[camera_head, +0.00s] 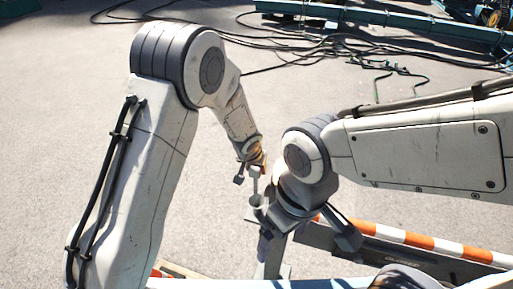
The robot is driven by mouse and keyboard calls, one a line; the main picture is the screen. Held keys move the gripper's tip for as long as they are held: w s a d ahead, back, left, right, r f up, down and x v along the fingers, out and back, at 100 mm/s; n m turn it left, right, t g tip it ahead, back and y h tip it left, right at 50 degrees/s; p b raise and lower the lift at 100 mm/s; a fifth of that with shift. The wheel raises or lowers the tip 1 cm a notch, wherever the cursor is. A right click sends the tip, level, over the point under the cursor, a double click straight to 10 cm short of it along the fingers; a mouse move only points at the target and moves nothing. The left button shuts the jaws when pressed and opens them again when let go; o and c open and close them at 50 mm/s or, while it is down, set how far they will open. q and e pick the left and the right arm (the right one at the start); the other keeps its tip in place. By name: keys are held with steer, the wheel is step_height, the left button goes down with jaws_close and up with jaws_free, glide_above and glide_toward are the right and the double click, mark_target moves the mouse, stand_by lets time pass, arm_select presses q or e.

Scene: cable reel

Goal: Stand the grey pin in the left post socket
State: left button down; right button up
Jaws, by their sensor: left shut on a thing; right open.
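My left gripper (249,174) is small in the middle of the head view, pointing down and shut on the grey pin. The grey pin (255,187) shows as a thin upright rod below its fingers. A small grey cup-like part (257,202) is right under the pin; it looks like the left post socket, but I cannot tell whether the pin's lower end is inside it. My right gripper (306,236) is lower and to the right, open, with its fingers spread, close to the post (271,262). My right wrist and gripper hide much of the area around the post.
An orange and white striped bar (432,243) runs along the lower right, beside a dark grey beam (400,257). A light blue edge (245,284) crosses the bottom. Black cables (300,45) and a blue-green beam (385,20) lie at the back. The grey ground at left is clear.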

mark_target(257, 187)
arm_select(q)
steer(key=shift+w+d+r+p, duration=0.25)
steer(key=shift+w+r+p, duration=0.05)
steer(key=shift+w+r, duration=0.2)
step_height(257, 187, down, 7)
steer(key=b, duration=0.6)
steer(key=shift+r, duration=0.15)
step_height(257, 187, down, 6)
steer(key=b, duration=0.6)
steer(key=shift+b, duration=0.35)
arm_select(e)
step_height(257, 187, down, 11)
arm_select(q)
steer(key=shift+c, duration=1)
jaws_free()
steer(key=shift+d, duration=0.1)
